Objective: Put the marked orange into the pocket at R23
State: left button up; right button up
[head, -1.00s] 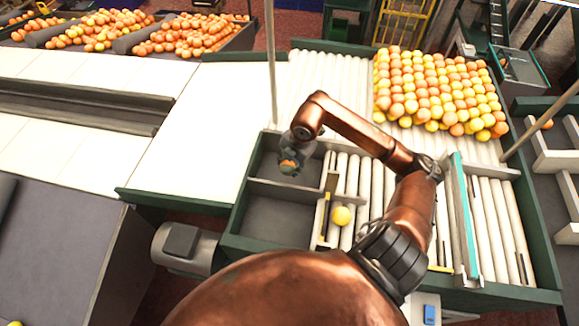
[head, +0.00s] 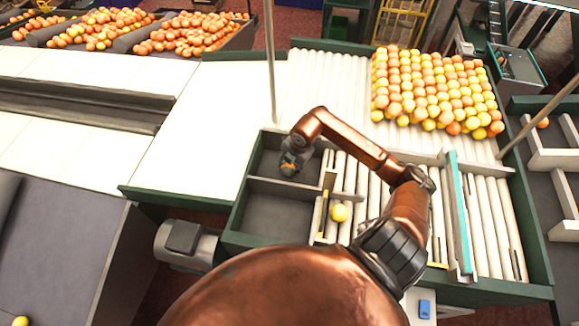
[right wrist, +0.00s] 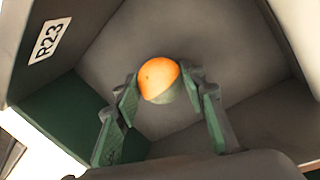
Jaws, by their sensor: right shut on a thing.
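The orange (right wrist: 158,80) is held between the two green-padded fingers of my right gripper (right wrist: 163,88). Its upper part is orange and its lower part looks dull green. My right gripper also shows in the head view (head: 288,170), low inside the upper grey pocket (head: 268,148). In the right wrist view a label reading R23 (right wrist: 50,40) is on the wall of this pocket. The grey pocket floor (right wrist: 120,45) lies below the orange; whether they touch cannot be told. My left gripper is not in view.
A second grey pocket (head: 270,215) lies nearer, past a divider (head: 285,187). A yellow fruit (head: 339,213) sits on the rollers to the right. Many oranges and yellow fruits (head: 435,90) cover the far rollers. A thin post (head: 271,60) stands behind the pocket.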

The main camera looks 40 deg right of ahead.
jog(key=o, duration=0.7)
jog(key=shift+f, duration=0.15)
jog(key=o, duration=0.5)
jog(key=shift+c, duration=0.2)
jog(key=shift+r, duration=0.6)
jog(key=b+v, duration=0.2)
jog(key=v, duration=0.9)
jog(key=shift+s+r, duration=0.1)
